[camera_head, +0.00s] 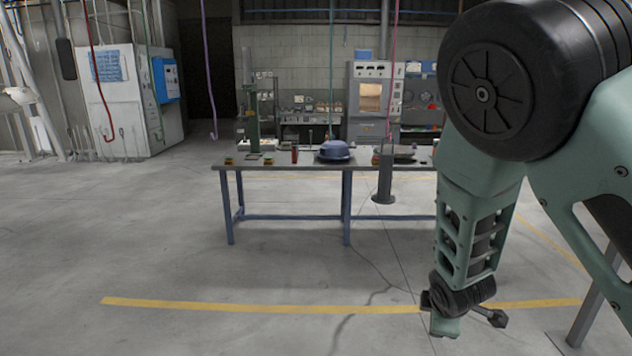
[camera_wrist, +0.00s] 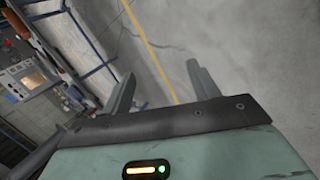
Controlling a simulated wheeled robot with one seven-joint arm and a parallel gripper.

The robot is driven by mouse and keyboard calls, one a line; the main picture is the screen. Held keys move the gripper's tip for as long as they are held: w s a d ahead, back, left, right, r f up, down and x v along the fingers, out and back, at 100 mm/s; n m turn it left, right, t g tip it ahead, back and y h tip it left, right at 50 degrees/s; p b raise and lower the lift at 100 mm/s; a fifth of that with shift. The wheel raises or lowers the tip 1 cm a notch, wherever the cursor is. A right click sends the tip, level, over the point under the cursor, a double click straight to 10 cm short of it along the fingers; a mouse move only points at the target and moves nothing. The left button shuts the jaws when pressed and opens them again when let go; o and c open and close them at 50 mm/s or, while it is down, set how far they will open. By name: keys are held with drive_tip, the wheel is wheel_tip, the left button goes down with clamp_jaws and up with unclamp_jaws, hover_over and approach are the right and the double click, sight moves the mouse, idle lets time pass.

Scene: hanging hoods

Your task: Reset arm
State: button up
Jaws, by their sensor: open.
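My gripper (camera_wrist: 162,88) shows in the wrist view with its two fingers spread apart. It is open, with nothing between the fingers but floor behind. In the head view my arm hangs down on the right, bent at a green and black joint. Its lower end is over the floor, in front of the workbench (camera_head: 290,164) and apart from it. The fingers are hard to make out in that view.
A blue hood (camera_head: 334,152) is at the bench top, below a green cord. A dark grey hood (camera_head: 384,182) hangs from a pink cord by the bench's front. A purple cord (camera_head: 206,80) hangs left. Open floor with a yellow line (camera_head: 250,306) lies before the bench.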

drive_tip(key=s+a+r+m+g+y+b, duration=0.1)
drive_tip(key=s+a+r+m+g+y, duration=0.15)
drive_tip(key=s+a, duration=0.45)
drive_tip(key=s+a+r+m+g+y+b, duration=0.1)
drive_tip(key=s+a+r+m+g, duration=0.2)
drive_tip(key=s, duration=0.5)
drive_tip(key=s+r, duration=0.2)
drive_tip(key=s, duration=0.5)
drive_tip(key=s+a+r+m+b, duration=0.1)
drive_tip(key=s+r, duration=0.2)
drive_tip(key=s, duration=0.4)
drive_tip(key=shift+a+g+h, duration=0.25)
drive_tip(key=shift+g+h, duration=0.1)
drive_tip(key=shift+g, duration=0.1)
